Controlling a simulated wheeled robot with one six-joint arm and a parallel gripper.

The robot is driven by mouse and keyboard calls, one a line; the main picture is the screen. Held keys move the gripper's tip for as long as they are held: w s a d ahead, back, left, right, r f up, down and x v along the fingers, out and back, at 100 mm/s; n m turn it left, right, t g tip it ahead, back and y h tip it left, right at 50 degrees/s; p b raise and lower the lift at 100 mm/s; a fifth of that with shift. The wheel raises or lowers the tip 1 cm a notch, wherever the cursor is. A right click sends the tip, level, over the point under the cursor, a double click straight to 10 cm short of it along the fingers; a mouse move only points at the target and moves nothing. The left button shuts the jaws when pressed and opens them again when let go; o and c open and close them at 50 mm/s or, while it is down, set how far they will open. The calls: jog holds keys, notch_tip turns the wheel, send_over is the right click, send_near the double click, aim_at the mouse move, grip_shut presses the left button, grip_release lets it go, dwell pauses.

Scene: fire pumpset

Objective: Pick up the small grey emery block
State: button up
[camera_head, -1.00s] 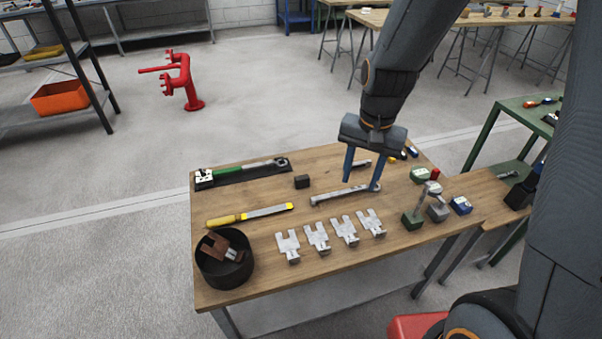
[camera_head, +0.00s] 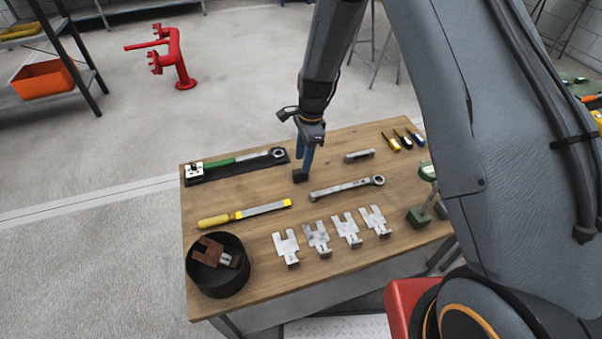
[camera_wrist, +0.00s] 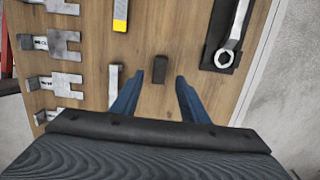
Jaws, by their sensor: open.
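A small dark grey block (camera_head: 299,176), which looks like the emery block, sits on the wooden workbench (camera_head: 240,280) between the green-handled tool and the long wrench. My gripper (camera_head: 305,168) points down over it, its blue fingers partly overlapping the block in the head view. In the wrist view the block (camera_wrist: 160,69) appears between and just ahead of the open, empty fingertips (camera_wrist: 158,79). I cannot tell the exact height of the fingertips above the block.
A wrench (camera_head: 347,188) lies close to the block. A green-handled tool (camera_head: 235,161) on a black mat, a yellow-handled file (camera_head: 243,213), several metal plates (camera_head: 317,238) and a black bowl (camera_head: 218,277) are around. A small grey bar (camera_head: 359,156) lies to the right.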

aim_at(300, 170)
jog(key=shift+s+a+f+p, duration=0.15)
jog(key=shift+f+p, duration=0.2)
jog(key=shift+f, duration=0.6)
jog(key=shift+a+f+p, duration=0.15)
jog(key=shift+f+p, duration=0.2)
jog(key=shift+f, duration=0.65)
jog(key=shift+s+a+f+p, duration=0.15)
jog(key=shift+f+p, duration=0.2)
jog(key=shift+f, duration=0.6)
jog(key=shift+w, duration=0.1)
grip_shut()
jog(key=shift+r+b, duration=1.2)
jog(key=shift+r, duration=3.85)
jog(key=c, duration=0.9)
grip_release()
jog(key=shift+c, duration=0.6)
